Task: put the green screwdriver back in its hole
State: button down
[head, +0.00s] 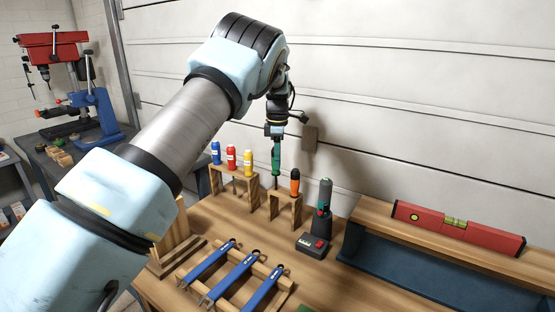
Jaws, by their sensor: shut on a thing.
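My gripper (276,132) is shut on the green screwdriver (276,155) near the top of its handle. The screwdriver hangs upright with its thin shaft pointing down. Its tip is at the left part of a small wooden rack (284,196); I cannot tell whether the tip is just above, behind or inside the hole. The hole itself does not show clearly. An orange and black screwdriver (295,182) stands in the right part of the same rack.
A wooden rack (256,193) to the left holds blue (216,153), red (231,158) and yellow (248,162) screwdrivers. A dark cordless tool (323,198) stands close on the right. Blue wrenches (235,277) lie in front. A red level (457,229) rests at the right.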

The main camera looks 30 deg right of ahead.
aim_at(278, 172)
jog(key=shift+f+b, duration=0.6)
jog(key=shift+f, duration=1)
jog(key=shift+f+b, duration=0.3)
jog(key=shift+f, duration=1)
jog(key=shift+c, duration=0.8)
grip_release()
